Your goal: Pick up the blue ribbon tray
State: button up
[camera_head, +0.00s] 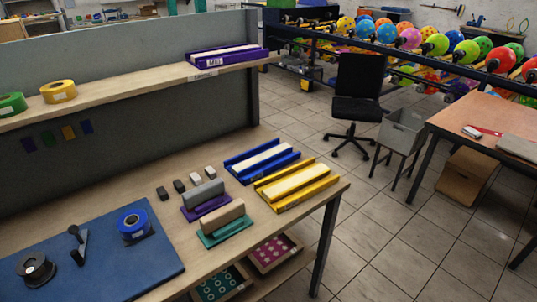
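A blue tray (268,170) with a long cream strip in it lies on the wooden workbench (150,195), towards the back right. A yellow tray (297,199) of like shape lies close in front of it, near the bench's right end. A purple tray (226,61) of like shape sits on the raised shelf above. I cannot read a label on the blue tray. My gripper is not in view, and nothing of my arm shows.
Small blocks and two handled stamps, one on a purple base (205,205) and one on a teal base (224,230), stand left of the trays. A blue mat (100,265) holds a blue tape roll (134,224). A black chair (358,95) and open floor lie beyond the bench's right end.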

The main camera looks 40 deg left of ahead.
aim_at(248, 167)
jog(key=z, duration=0.05)
jog(key=i, duration=2.7)
jog(key=u, duration=2.6)
